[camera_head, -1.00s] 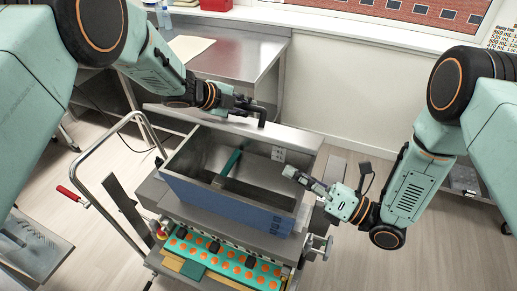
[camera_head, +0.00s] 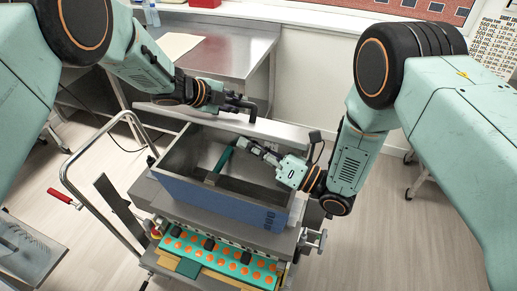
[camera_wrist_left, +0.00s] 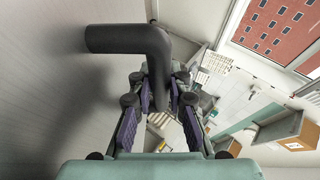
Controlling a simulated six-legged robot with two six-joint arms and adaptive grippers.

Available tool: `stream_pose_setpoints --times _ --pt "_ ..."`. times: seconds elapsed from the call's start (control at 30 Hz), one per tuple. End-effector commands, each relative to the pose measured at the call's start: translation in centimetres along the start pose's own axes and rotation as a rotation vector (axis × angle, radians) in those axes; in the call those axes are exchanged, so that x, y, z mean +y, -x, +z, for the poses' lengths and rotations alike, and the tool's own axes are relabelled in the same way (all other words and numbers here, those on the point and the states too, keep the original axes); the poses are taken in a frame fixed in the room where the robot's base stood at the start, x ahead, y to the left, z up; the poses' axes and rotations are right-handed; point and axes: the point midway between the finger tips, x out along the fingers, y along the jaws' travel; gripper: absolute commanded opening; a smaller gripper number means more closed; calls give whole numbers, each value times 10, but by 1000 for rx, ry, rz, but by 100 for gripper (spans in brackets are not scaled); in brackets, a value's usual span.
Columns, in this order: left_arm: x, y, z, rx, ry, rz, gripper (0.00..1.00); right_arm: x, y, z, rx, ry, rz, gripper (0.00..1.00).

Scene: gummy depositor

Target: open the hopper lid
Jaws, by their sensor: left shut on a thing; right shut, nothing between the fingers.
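The hopper (camera_head: 235,207) is an open steel box with a blue front, and its inside shows. Its lid (camera_head: 200,119) is swung up along the back rim, seen nearly edge-on. My left gripper (camera_head: 240,101) is shut on the lid's black bent handle (camera_head: 253,108). In the left wrist view, the handle (camera_wrist_left: 125,39) runs down between the padded fingers (camera_wrist_left: 160,105), beside the lid's pale face (camera_wrist_left: 40,100). My right gripper (camera_head: 247,146) is shut and empty over the hopper's right part, its tips near a teal bar (camera_head: 223,160) inside; contact cannot be told.
Below the hopper, a teal mould tray (camera_head: 215,255) holds several orange pieces. A metal cart rail (camera_head: 85,150) with a red grip (camera_head: 60,196) stands at left. A steel table (camera_head: 235,60) is behind the lid. The floor at right (camera_head: 390,240) is clear.

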Motion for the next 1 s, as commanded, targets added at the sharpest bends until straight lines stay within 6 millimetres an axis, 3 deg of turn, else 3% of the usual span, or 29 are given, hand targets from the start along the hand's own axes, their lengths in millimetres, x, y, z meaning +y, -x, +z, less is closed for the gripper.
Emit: stream_pose_setpoints --times 0.3,0.53,0.77,0.8,1.0 --pt "-4 1 0 2 -1 -6 0 0 0 1 0 -2 -1 0" --pt "-2 1 0 2 0 -4 0 1 -5 20 -3 -53 -15 0" --pt "2 0 -1 2 2 4 0 0 -5 22 -8 -54 -16 0" --pt "3 0 -1 3 2 5 19 0 -5 22 -9 -53 -16 0" --pt "5 -1 -1 2 3 8 36 0 -6 23 -11 -52 -15 0"
